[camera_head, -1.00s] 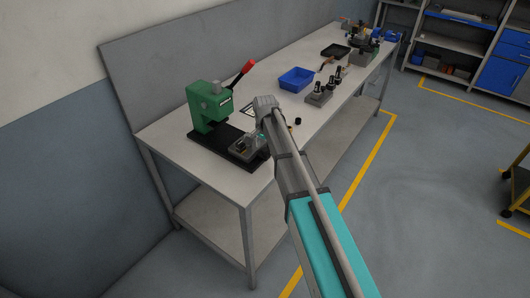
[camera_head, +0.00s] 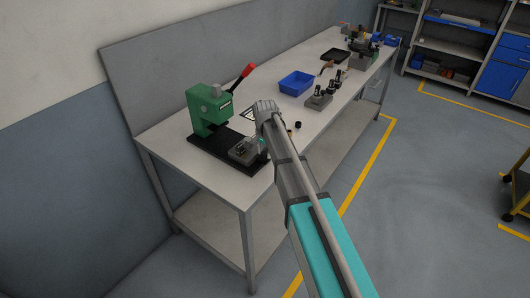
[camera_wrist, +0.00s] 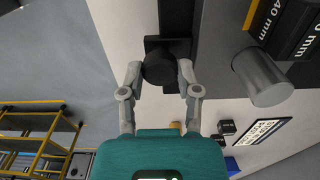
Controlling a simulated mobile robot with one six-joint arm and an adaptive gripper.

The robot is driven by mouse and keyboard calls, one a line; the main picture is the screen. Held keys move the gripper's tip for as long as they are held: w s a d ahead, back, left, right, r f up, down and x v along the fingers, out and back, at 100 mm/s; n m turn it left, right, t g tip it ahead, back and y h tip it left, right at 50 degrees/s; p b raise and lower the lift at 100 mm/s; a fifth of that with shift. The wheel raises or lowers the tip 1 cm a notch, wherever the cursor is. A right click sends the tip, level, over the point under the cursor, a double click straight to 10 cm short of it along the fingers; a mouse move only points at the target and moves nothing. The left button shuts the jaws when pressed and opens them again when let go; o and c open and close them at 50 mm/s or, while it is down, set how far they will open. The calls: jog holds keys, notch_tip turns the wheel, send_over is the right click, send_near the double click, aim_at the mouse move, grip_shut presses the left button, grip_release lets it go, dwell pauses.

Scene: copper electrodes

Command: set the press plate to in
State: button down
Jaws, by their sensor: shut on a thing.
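The green press (camera_head: 208,106) stands at the near left end of the bench, its red-tipped lever (camera_head: 247,71) raised. Its black base (camera_head: 208,152) runs toward the front edge. A small grey plate or block (camera_head: 242,151), seemingly the press plate, sits near the base's front end, out from under the press head. My gripper (camera_head: 263,143) is at the front of this block, its fingers mostly hidden by my arm. In the wrist view my gripper (camera_wrist: 160,78) is shut on a round dark knob (camera_wrist: 159,67), in front of a dark block (camera_wrist: 181,46).
A blue bin (camera_head: 296,83), grey holders with dark-topped posts (camera_head: 319,97) and a black tray (camera_head: 335,50) stand farther along the bench (camera_head: 165,135). A grey cylinder (camera_wrist: 262,77) is close beside the fingers in the wrist view. The floor in front is clear.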

jog(key=w+a, duration=0.6)
jog(key=a, duration=0.1)
jog(key=w+a, duration=0.3)
jog(key=a, duration=0.1)
jog(key=shift+a, duration=0.25)
jog(key=shift+c, duration=1.9)
grip_release()
jog(key=shift+w+a, duration=0.1)
jog(key=shift+o, duration=0.4)
jog(key=shift+s+d, duration=0.2)
